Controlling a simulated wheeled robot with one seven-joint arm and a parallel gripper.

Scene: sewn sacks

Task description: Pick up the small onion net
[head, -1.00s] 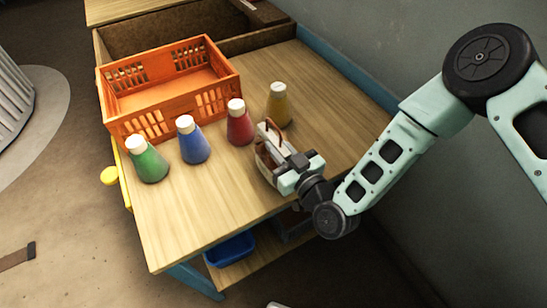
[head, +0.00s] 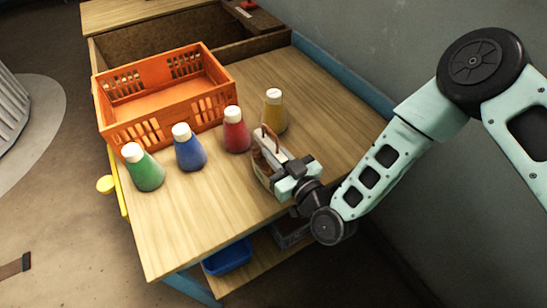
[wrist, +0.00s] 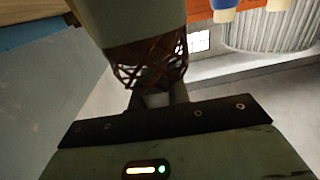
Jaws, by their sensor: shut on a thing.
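The small onion net is a reddish-brown open mesh. In the wrist view the net (wrist: 150,62) hangs between the fingers of my gripper. In the head view my gripper (head: 272,158) is at the right part of the wooden table, just in front of the yellow bottle, and shut on the net (head: 261,166). Brown mesh shows beside the pale fingers, with a brown loop above them. The fingers hide much of the net. I cannot tell whether its underside touches the table.
Green (head: 147,172), blue (head: 189,152), red (head: 236,135) and yellow (head: 275,113) bottles stand in a row left of and behind my gripper. An orange crate (head: 165,119) stands behind them. The table front (head: 185,235) is bare. A wall (head: 400,45) rises at right.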

